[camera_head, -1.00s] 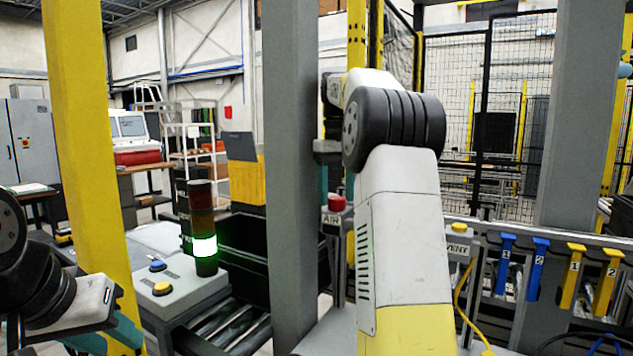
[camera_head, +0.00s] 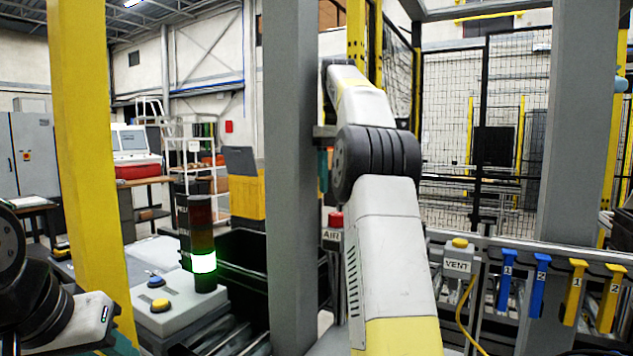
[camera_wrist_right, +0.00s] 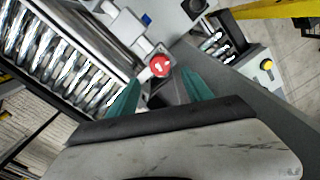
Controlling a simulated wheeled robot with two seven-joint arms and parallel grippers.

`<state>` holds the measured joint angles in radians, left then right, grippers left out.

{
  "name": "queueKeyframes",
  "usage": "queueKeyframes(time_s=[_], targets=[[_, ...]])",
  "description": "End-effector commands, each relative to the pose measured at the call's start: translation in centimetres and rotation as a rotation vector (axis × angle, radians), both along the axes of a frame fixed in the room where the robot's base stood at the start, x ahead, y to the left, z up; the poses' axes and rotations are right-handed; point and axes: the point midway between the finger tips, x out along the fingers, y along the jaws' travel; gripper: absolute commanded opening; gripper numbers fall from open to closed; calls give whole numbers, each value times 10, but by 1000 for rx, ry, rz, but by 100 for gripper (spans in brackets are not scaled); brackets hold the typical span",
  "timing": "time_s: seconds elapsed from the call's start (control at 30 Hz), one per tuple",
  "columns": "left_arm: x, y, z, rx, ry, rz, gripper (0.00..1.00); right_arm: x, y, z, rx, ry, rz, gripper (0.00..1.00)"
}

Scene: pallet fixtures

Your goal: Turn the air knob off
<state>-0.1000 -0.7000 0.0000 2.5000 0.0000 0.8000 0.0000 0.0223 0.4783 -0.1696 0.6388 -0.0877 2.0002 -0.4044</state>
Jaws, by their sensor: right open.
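The air knob (camera_head: 336,220) is red and sits on a grey box labelled AIR, just right of the grey post. It also shows in the right wrist view (camera_wrist_right: 160,65), round and red with a white mark. My right gripper (camera_wrist_right: 162,78) is open. Its teal fingers stand either side of the knob in that picture, and I cannot tell if they touch it. In the head view, one teal finger of my right gripper (camera_head: 323,170) shows above the knob, partly hidden by the post. My left gripper (camera_head: 125,345) is mostly cut off at lower left.
The grey post (camera_head: 290,180) stands close left of the knob. A VENT box (camera_head: 458,266) with a yellow button is to the right, beside blue and yellow numbered handles. A control box (camera_head: 165,308) and a lit stack light (camera_head: 203,262) are at left. Rollers (camera_wrist_right: 75,65) lie near the knob.

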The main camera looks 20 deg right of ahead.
Motion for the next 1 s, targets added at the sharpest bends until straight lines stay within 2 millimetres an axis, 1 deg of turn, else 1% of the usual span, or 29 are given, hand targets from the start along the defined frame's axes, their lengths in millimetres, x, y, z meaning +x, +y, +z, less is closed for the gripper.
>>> queueKeyframes(time_s=[0.13, 0.23, 0.37, 0.47, 0.63, 0.8, 1.0], targets=[[0, 0, 0, 0, 0, 0, 36, -5, 2, 2, 6, -17, -3, 59], [0, 0, 0, 0, 0, 0, 36, -15, 6, 5, 20, -49, -10, 59], [0, 0, 0, 0, 0, 0, 36, -36, 17, 3, 45, -113, -23, 59], [0, 0, 0, 0, 0, 0, 36, -54, 28, -2, 65, -163, -32, 59], [0, 0, 0, 0, 0, 0, 36, -91, 51, -19, 103, -247, -50, 59], [0, 0, 0, 0, 0, 0, 36, -129, 75, -46, 136, -318, -66, 59], [0, 0, 0, 0, 0, 0, 36, -157, 92, -71, 160, -368, -77, 59]])
